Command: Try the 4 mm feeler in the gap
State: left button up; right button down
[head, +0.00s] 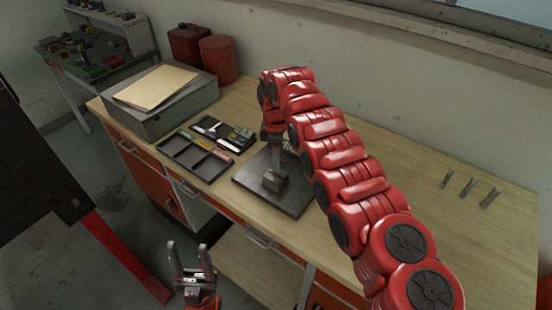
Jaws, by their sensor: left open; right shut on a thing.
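A small grey metal block (275,181) sits on a dark square plate (298,204) on the workbench. My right arm reaches over the bench from the lower right. Its gripper (276,160) points down just above the block and is shut on a thin grey piece, apparently a feeler. Its size and the gap are too small to make out, and I cannot tell whether the piece touches the block. Several grey feelers (468,187) stand in a row on the bench at the right. My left gripper (190,250) is open and empty, low in front of the bench.
A black tray (186,163) with compartments and small coloured items lies left of the plate. A grey case (160,110) with a folder (156,86) stands behind it, near red cans (217,60). The bench (420,215) is clear between my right arm and the standing feelers.

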jog(key=shift+f+b, duration=1.1)
jog(key=shift+f, duration=0.45)
dwell(1.0)
jog(key=shift+r, duration=0.15)
dwell(0.8)
jog(key=shift+r, duration=1.95)
jog(key=shift+r, duration=0.1)
jog(key=shift+r+p, duration=1.75)
jog(key=shift+r, duration=0.7)
jog(key=shift+f, duration=0.1)
